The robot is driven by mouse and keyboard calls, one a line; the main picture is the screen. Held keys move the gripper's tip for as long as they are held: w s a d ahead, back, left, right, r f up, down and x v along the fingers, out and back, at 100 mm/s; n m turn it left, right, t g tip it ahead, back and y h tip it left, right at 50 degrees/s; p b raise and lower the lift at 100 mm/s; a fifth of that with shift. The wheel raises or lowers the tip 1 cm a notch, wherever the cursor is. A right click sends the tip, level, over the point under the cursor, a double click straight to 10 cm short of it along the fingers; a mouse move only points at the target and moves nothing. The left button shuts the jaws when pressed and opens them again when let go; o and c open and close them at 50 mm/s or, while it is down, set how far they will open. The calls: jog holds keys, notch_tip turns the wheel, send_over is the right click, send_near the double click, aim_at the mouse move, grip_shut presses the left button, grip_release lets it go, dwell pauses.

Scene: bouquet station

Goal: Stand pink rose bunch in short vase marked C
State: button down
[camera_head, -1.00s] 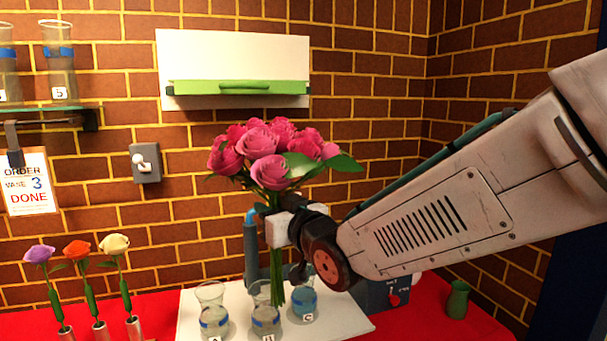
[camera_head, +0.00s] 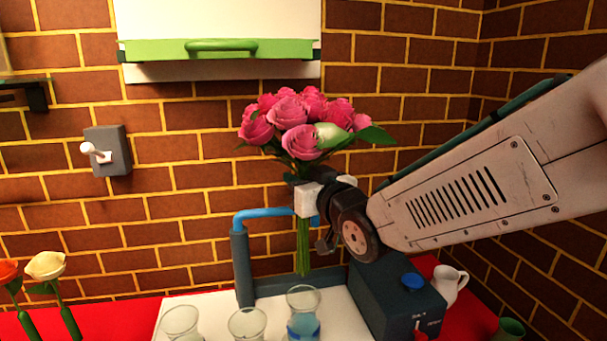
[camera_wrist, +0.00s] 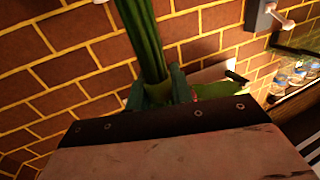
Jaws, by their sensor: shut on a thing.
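The pink rose bunch (camera_head: 305,125) is upright, its green stems pointing down. My gripper (camera_head: 308,198) is shut on the stems below the blooms; the wrist view shows the green stems (camera_wrist: 145,40) between the fingers (camera_wrist: 162,88). The stem ends hang just above the rim of the rightmost short vase (camera_head: 303,318) in the head view, apart from it; depth alignment is hard to tell. This vase holds blue and bore the C mark in the earlier frame; its mark is now out of view. Two other glass vases (camera_head: 247,326) stand left of it, cut off by the lower edge.
A white board (camera_head: 215,303) lies under the vases on a red table. A blue tap pipe (camera_head: 262,213) on a dark post stands behind, with a dark box (camera_head: 398,300) right. A white jug (camera_head: 450,282) and green vase (camera_head: 510,328) stand farther right.

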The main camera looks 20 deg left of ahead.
aim_at(306, 275)
jog(key=shift+f, duration=10.6)
jog(key=c, duration=1.1)
grip_release()
jog(key=shift+c, duration=0.2)
jog(key=shift+s, duration=0.1)
